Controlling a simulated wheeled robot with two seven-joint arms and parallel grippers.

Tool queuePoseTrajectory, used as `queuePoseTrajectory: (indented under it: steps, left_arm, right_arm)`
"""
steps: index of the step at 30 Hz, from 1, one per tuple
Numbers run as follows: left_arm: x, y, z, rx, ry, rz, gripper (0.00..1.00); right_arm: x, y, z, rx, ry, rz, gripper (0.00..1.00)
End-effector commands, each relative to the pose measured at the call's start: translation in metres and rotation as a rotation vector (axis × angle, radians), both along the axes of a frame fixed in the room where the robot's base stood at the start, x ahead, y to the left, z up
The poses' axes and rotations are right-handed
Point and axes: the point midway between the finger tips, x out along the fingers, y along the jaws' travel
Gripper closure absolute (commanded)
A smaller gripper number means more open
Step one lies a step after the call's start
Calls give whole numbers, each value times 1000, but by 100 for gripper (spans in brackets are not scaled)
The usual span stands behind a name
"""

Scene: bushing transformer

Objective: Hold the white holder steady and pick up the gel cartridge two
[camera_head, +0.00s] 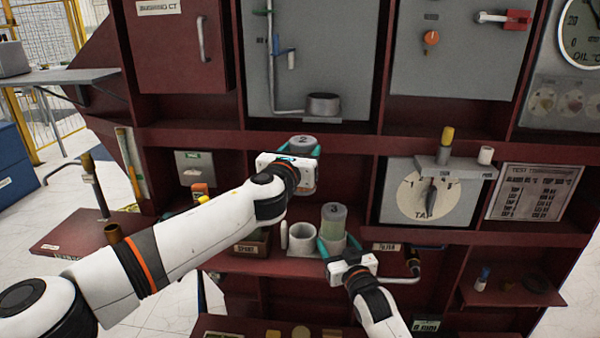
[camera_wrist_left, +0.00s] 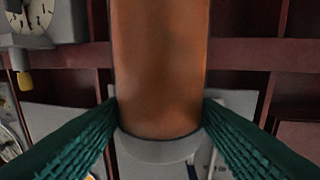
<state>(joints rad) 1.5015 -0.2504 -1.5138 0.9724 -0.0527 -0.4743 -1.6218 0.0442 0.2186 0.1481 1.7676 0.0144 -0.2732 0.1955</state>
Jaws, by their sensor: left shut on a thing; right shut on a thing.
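My left gripper (camera_head: 298,150) is shut on gel cartridge two (camera_head: 303,141), a cylinder with a grey cap marked 2. It is raised well above the shelf. In the left wrist view the cartridge (camera_wrist_left: 160,70) shows an orange-brown body and a pale grey end between the green ribbed fingers (camera_wrist_left: 160,120). The white holder (camera_head: 301,240) stands on the red shelf; its left cup looks empty. Its right cup carries a greenish cartridge marked 3 (camera_head: 333,219). My right gripper (camera_head: 336,246) is shut on the holder around that right cup. The gripper body hides part of the cup.
A small white cylinder (camera_head: 284,235) stands left of the holder. Red cabinet shelves and grey panels (camera_head: 435,197) rise behind.

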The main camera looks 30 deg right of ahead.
Motion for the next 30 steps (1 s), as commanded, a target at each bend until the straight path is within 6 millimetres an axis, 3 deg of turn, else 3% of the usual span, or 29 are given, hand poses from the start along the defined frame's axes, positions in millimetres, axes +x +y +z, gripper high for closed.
queuePoseTrajectory:
  steps: [11,12,16,25,30]
  left_arm:
    - [0,0,7,-1,-1,0,75]
    - [0,0,7,-1,-1,0,75]
    - [0,0,7,-1,-1,0,75]
    - [0,0,7,-1,-1,-1,75]
    - [0,0,7,-1,0,-1,75]
  right_arm:
    - [0,0,-1,0,2,0,60]
    - [0,0,-1,0,2,0,29]
    - [0,0,-1,0,2,0,10]
    - [-2,1,0,0,1,0,10]
    - [-24,4,-2,2,4,1,10]
